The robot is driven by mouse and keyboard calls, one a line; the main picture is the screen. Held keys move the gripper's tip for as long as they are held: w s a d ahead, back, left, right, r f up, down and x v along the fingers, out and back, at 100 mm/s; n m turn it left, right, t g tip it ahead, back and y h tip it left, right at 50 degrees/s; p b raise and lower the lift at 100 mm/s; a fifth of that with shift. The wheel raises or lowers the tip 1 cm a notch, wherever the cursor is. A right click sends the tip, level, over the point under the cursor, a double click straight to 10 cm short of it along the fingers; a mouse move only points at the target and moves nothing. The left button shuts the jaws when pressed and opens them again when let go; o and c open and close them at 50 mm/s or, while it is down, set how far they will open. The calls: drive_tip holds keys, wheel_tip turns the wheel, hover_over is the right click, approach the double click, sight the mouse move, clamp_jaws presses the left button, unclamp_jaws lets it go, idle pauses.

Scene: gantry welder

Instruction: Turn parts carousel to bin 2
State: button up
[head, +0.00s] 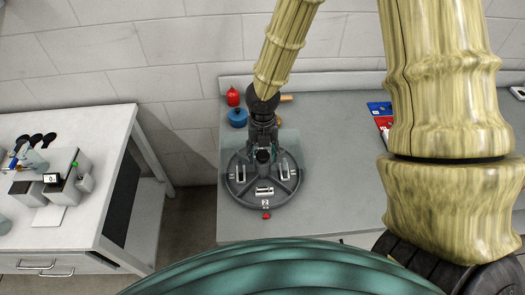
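The parts carousel (233,193) is a round, dark grey, divided tray on the grey bench. Pale metal parts show in its left, right and front compartments. A white label with a "2" (265,203) is on the front rim, in line with a small red marker (266,216) on the bench. A dark knob (263,157) stands near the carousel's middle. My gripper (263,150) points down over the middle, around or just behind the knob. Its fingers overlap the carousel's back part and hide it. I cannot tell whether they touch the knob.
A red container (233,97) and a blue pot (237,117) stand behind the carousel, near my wrist. Blue and red bins (381,109) are at the right, partly behind my arm. A separate white table (75,140) with equipment is at the left. Bench right of the carousel is clear.

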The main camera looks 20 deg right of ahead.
idle(0.3)
wheel_tip(320, 180, up, 12)
idle(0.7)
idle(0.5)
